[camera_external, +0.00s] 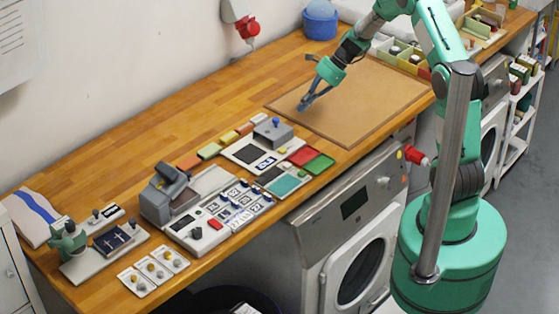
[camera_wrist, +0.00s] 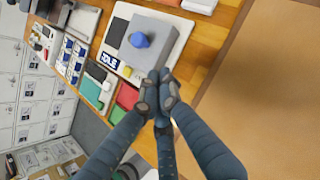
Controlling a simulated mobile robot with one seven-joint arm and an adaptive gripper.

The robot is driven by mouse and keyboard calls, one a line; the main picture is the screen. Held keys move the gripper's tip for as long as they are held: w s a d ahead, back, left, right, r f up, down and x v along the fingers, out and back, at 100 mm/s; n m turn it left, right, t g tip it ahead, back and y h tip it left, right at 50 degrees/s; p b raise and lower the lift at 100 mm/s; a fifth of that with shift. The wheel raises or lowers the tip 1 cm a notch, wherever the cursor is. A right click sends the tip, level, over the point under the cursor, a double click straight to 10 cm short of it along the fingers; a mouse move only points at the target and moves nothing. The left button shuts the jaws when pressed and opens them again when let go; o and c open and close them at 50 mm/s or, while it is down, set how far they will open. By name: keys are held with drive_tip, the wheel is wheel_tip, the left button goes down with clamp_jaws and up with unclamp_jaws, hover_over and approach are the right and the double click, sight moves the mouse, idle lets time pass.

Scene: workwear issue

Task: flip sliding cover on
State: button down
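A grey box with a blue knob (camera_external: 273,132) sits on a white board (camera_external: 241,154) on the wooden bench. It may be the sliding cover, but I cannot tell for certain. In the wrist view the same grey box (camera_wrist: 157,46) is at the upper middle, with a dark panel and a small display beside it. My gripper (camera_external: 303,106) hangs over the near left part of the brown mat, right of the box and apart from it. In the wrist view my gripper's fingertips (camera_wrist: 158,88) meet, with nothing seen between them.
Red and green trays (camera_external: 318,162) lie beside the white board. A control panel (camera_external: 236,208) with several switches and a grey machine (camera_external: 165,192) stand further left. The brown mat (camera_external: 375,105) is mostly clear. A red knob (camera_external: 249,29) is on the wall behind.

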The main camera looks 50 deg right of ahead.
sight(278, 126)
drive_tip(key=a, duration=0.1)
drive_tip(key=w+a+f, duration=0.1)
drive_tip(key=a+f, duration=0.1)
drive_tip(key=shift+w+a+b, duration=0.3)
drive_tip(key=shift+w+a, duration=0.4)
drive_tip(key=shift+a, duration=0.15)
drive_tip(key=a+p, duration=0.1)
drive_tip(key=a, duration=1.1)
drive_tip(key=shift+a+f+p, duration=0.1)
drive_tip(key=shift+p, duration=0.25)
